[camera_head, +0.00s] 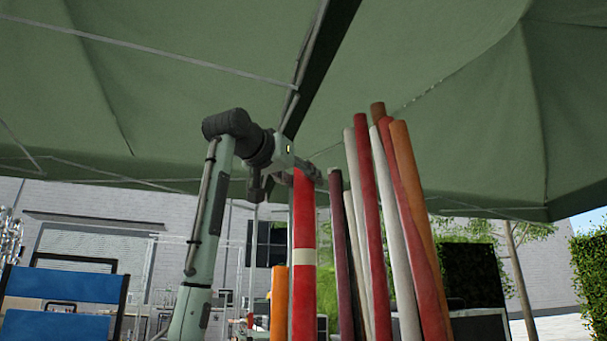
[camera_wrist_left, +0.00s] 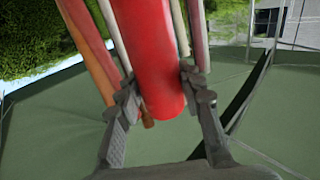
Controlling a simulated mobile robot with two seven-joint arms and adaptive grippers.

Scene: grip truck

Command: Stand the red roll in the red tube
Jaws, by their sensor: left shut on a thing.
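The red roll (camera_head: 303,220) stands nearly upright, with a cream band partway down. My left gripper (camera_head: 307,172) is at its top end, with my arm reaching over from the left. In the left wrist view, the two fingers of the gripper (camera_wrist_left: 158,88) are on either side of the red roll (camera_wrist_left: 150,45) and hold it near its end. The lower end of the roll runs out of the head view. I cannot make out the red tube or whether the roll is inside it. My right gripper is in neither view.
Several tall rolls, red, white, dark and orange (camera_head: 415,200), stand close on the right. A short orange roll (camera_head: 279,300) is just left of the red roll. A green canopy (camera_head: 430,60) is overhead. A blue chair (camera_head: 60,290) is at far left.

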